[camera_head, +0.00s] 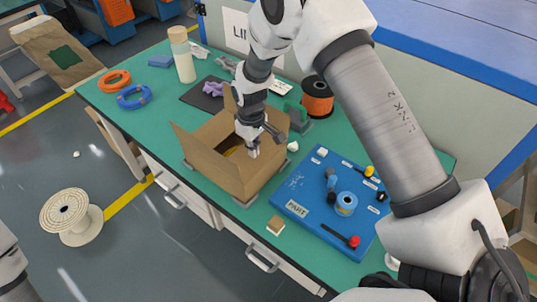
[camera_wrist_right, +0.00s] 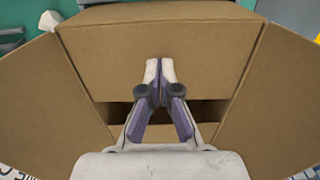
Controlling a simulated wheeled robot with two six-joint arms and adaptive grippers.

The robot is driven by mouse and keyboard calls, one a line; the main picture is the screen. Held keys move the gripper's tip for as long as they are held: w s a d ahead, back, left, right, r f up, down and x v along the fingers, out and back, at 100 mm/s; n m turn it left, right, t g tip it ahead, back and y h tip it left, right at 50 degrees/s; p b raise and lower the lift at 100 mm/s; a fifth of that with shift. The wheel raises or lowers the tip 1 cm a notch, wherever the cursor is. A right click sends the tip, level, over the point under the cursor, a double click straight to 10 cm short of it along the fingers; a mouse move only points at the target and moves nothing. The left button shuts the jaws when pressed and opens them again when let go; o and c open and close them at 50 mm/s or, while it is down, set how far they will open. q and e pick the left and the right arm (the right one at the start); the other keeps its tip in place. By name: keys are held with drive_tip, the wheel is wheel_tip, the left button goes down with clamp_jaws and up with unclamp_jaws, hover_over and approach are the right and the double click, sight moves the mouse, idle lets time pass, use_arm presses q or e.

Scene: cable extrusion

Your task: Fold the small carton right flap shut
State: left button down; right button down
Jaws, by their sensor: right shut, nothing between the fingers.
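The small brown carton (camera_head: 228,172) stands on the green bench, partly open at the top, with flaps raised around it. My right gripper (camera_head: 253,152) is over the carton opening, pointing down, fingers shut and empty. In the right wrist view, the shut fingertips (camera_wrist_right: 160,68) are in front of a broad cardboard panel (camera_wrist_right: 155,38). One flap (camera_wrist_right: 84,75) slants outward on the left and another (camera_wrist_right: 266,80) on the right. A dark gap (camera_wrist_right: 113,114) shows below the panel. I cannot tell whether the fingertips touch the cardboard. My left gripper is out of view.
A blue parts tray (camera_head: 300,205) lies right of the carton. An orange wire spool (camera_head: 317,97) stands behind. A small tan block (camera_head: 276,225) sits near the front edge. A bottle (camera_head: 182,55) and cable coils (camera_head: 133,97) are at the back left.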

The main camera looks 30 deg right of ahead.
drive_tip(key=shift+s+f, duration=0.4)
drive_tip(key=shift+f, duration=0.15)
drive_tip(key=shift+s, duration=0.1)
wheel_tip(320, 180, up, 10)
drive_tip(key=p, duration=0.8)
drive_tip(key=shift+w, duration=0.45)
